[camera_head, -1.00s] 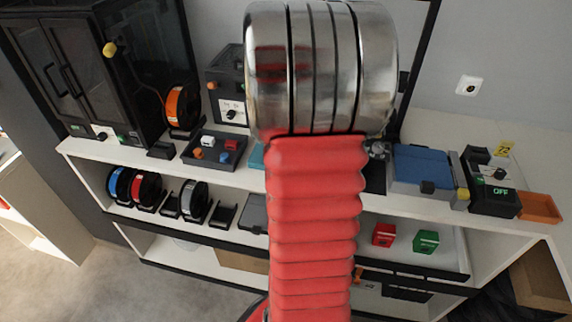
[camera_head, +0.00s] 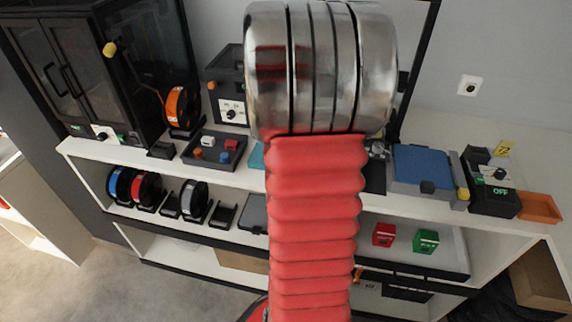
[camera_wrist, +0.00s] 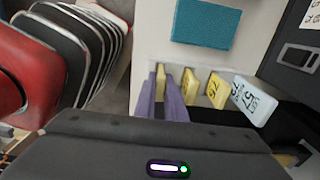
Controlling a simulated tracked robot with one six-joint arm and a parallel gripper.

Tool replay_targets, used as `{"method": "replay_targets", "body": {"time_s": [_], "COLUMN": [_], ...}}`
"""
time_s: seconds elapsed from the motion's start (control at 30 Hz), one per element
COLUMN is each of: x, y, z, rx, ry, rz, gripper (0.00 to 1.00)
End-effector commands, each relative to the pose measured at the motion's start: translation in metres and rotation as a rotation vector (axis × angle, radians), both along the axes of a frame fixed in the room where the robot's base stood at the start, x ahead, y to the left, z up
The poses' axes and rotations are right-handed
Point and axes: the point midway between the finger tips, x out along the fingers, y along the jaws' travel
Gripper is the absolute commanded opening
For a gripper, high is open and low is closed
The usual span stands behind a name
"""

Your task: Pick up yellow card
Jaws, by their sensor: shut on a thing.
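My gripper (camera_wrist: 167,98) shows in the wrist view as two purple fingers, shut on a yellow card (camera_wrist: 160,80) seen edge-on between them. Much of this card is hidden by the fingers. To its right stand two more yellow cards (camera_wrist: 188,88) (camera_wrist: 216,89) and a pale blue card (camera_wrist: 254,101) with dark print, in a row at the edge of a dark slot. In the head view my red arm hides the gripper and the held card.
A teal block (camera_wrist: 206,22) lies on the pale shelf top beyond the cards. A dark device (camera_wrist: 300,55) stands at the right. In the head view, a blue-topped unit (camera_head: 422,163) and an orange tray (camera_head: 540,207) occupy the shelf's right part.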

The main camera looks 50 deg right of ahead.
Motion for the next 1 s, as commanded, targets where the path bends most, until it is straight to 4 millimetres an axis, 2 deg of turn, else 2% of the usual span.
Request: {"method": "replay_targets", "body": {"time_s": [0.57, 0.77, 1.0], "x": [0.000, 0.001, 0.001], "y": [0.000, -0.001, -0.001], "z": [0.004, 0.025, 0.068], "rx": [-0.001, -0.003, -0.002], "ry": [0.000, -0.003, -0.002], "rz": [0.000, 0.000, 0.000], "gripper": [0.00, 0.00, 0.00]}}
